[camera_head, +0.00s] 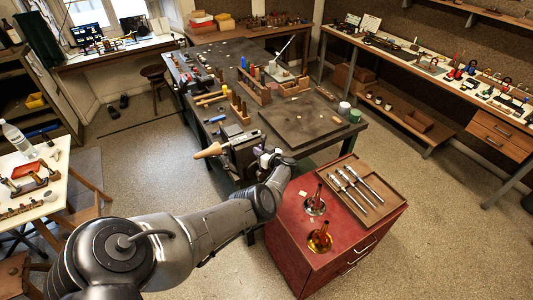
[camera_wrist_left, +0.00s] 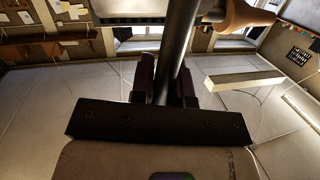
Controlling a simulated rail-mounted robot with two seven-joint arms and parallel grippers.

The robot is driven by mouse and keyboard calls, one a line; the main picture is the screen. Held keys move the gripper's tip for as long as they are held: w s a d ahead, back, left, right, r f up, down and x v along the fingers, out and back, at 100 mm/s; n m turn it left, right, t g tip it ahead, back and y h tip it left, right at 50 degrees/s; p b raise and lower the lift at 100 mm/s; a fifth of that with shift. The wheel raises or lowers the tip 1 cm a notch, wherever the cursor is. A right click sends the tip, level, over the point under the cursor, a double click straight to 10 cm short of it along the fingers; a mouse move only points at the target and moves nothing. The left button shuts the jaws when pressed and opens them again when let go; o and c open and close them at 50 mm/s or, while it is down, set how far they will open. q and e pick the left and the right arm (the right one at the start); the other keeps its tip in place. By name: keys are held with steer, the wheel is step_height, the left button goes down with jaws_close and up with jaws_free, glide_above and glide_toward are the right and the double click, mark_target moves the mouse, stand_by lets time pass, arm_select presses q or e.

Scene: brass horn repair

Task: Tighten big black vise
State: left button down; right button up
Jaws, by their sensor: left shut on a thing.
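The big black vise (camera_head: 243,158) is fixed at the near end of the dark workbench, partly hidden behind my left arm. A tool with a wooden handle (camera_head: 208,151) sticks out to the left at its jaws. My left gripper (camera_head: 266,157) is at the near side of the vise. In the left wrist view, a dark round bar (camera_wrist_left: 182,40), which looks like the vise's handle, runs between my gripper's fingers (camera_wrist_left: 165,85), shut on it. A wooden handle (camera_wrist_left: 245,14) shows above it. My right gripper is not in view.
A red cabinet (camera_head: 290,228) stands right of my arm, with a wooden tray (camera_head: 372,211) of metal tools and two horn-like pieces on top. The workbench (camera_head: 225,55) carries a dark board (camera_head: 305,119), wooden blocks and small tools. Open floor (camera_head: 440,210) lies to the right.

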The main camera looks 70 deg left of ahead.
arm_select(q)
steer(key=shift+w+d, duration=0.1)
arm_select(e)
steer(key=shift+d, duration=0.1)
arm_select(q)
steer(key=c, duration=1.2)
jaws_free()
steer(key=shift+w+d, duration=0.1)
steer(key=shift+c, duration=0.2)
steer(key=shift+o, duration=0.7)
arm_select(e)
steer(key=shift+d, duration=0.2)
arm_select(q)
steer(key=p+v, duration=0.1)
steer(key=v, duration=1.2)
steer(key=shift+d+p, duration=0.3)
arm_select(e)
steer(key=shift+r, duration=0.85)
arm_select(q)
steer(key=shift+r, duration=0.1)
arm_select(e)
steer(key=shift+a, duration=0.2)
